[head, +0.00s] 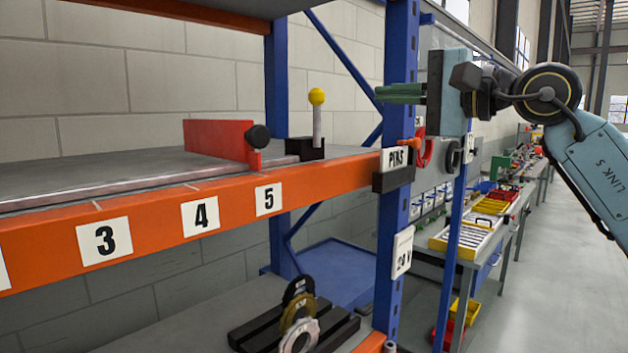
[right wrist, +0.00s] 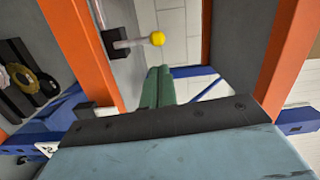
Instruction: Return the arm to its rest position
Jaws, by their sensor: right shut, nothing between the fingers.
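My right gripper (head: 400,93) is in the upper right of the head view, level with the blue rack post. Its green fingers are shut with nothing between them and point left. The fingers also show in the right wrist view (right wrist: 158,86), pressed together. My right arm (head: 590,160), marked LINK 5, bends down from the wrist to the right edge. My left gripper is in neither view.
The blue post (head: 393,200) stands close to my right gripper. On the orange-edged shelf (head: 150,222) are a red plate (head: 215,138) and a yellow-knobbed pin (head: 317,110) in a black block. Discs (head: 299,310) stand in a rack below. The right aisle floor is clear.

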